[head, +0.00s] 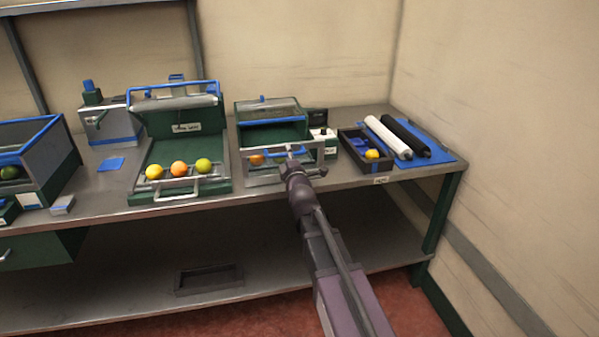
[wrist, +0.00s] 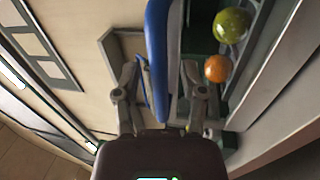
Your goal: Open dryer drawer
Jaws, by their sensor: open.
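A green and grey unit (head: 270,110) with a front drawer (head: 245,181) stands right of centre on the bench; I take it as the dryer. An orange (head: 257,159) shows behind the drawer's grey front. My gripper (head: 297,162) is at the right part of this front and hides some of it. In the wrist view, my open gripper (wrist: 162,92) has a finger on each side of a blue bar (wrist: 158,45), apparently the handle. I cannot tell whether the fingers touch it. An orange (wrist: 216,68) and a yellow-green fruit (wrist: 231,25) lie beyond the right finger.
A green tray unit (head: 150,187) with several fruits stands to the left. A dark box (head: 350,137) with a yellow fruit (head: 372,154) and white and black rollers (head: 388,137) on a blue mat (head: 447,157) are to the right. The lower shelf (head: 130,295) is mostly clear.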

